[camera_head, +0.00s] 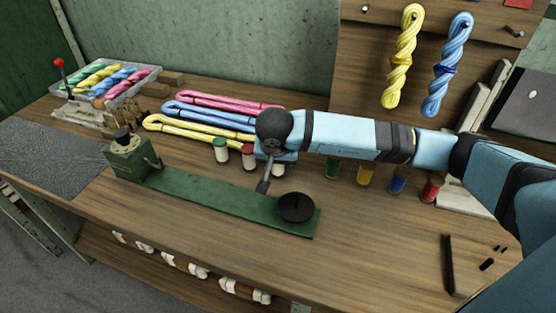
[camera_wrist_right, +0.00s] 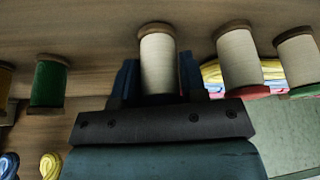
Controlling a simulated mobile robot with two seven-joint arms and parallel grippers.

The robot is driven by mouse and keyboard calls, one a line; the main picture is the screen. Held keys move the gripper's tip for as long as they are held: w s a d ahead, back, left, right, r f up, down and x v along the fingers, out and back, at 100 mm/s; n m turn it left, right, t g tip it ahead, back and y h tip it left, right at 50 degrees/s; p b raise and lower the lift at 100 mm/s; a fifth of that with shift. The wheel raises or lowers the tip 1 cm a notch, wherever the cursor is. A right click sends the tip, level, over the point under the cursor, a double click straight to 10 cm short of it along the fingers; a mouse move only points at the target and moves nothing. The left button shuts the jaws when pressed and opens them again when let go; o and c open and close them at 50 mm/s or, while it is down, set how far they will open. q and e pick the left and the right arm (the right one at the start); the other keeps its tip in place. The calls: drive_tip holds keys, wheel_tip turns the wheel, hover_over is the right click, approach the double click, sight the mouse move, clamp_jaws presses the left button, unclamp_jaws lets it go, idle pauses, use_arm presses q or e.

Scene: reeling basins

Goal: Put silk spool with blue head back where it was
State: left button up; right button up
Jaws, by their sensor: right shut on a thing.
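My right gripper (camera_wrist_right: 158,82) is shut on a spool of cream thread (camera_wrist_right: 158,62). Its head end is hidden between the fingers, so I cannot see the head's colour. In the head view my right gripper (camera_head: 275,155) covers most of this spool; only a little of its pale body (camera_head: 278,169) shows below. It is in line with a green-headed spool (camera_head: 221,150) and a red-headed spool (camera_head: 248,156) to its left. I cannot tell whether its base touches the table. My left gripper is not in view.
Green (camera_head: 332,169), yellow (camera_head: 364,174), blue (camera_head: 397,180) and red (camera_head: 432,188) thread spools stand to the right. Folded skeins (camera_head: 200,125) lie behind. A green winder plate (camera_head: 220,203) with a dark disc (camera_head: 296,207) lies in front. Front-right tabletop is mostly clear.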

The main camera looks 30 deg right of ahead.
drive_tip(key=shift+f, duration=0.15)
drive_tip(key=o, duration=1)
drive_tip(key=shift+r, duration=0.5)
drive_tip(key=p+v, duration=0.1)
drive_tip(key=v, duration=1)
drive_tip(key=shift+s+a+r, duration=0.1)
drive_tip(key=shift+s+a, duration=0.05)
drive_tip(key=shift+s, duration=0.1)
